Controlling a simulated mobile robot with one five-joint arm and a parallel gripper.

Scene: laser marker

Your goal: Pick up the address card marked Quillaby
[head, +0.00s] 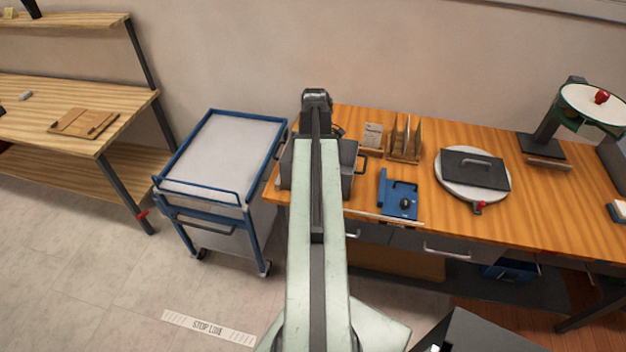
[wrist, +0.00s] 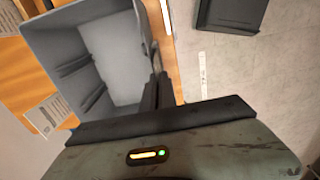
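A small pale card (head: 373,135) with printed lines stands upright on the workbench, right of my arm in the head view. A printed card (wrist: 46,114) also shows at the left of the wrist view. Its writing is too small to read, so I cannot tell whether it says Quillaby. My gripper (head: 317,100) is raised over the left part of the bench, left of the card. In the wrist view the dark fingers (wrist: 158,92) hang beside the grey bin, apart from the card. Whether they are fully shut is unclear, and no held object shows.
A grey open bin (wrist: 118,58) lies under my arm. A wooden rack (head: 405,155) with upright panels stands right of the card. A blue fixture (head: 387,203) and a round turntable (head: 446,187) lie nearer and farther right. A blue-framed cart (head: 228,150) stands left of the bench.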

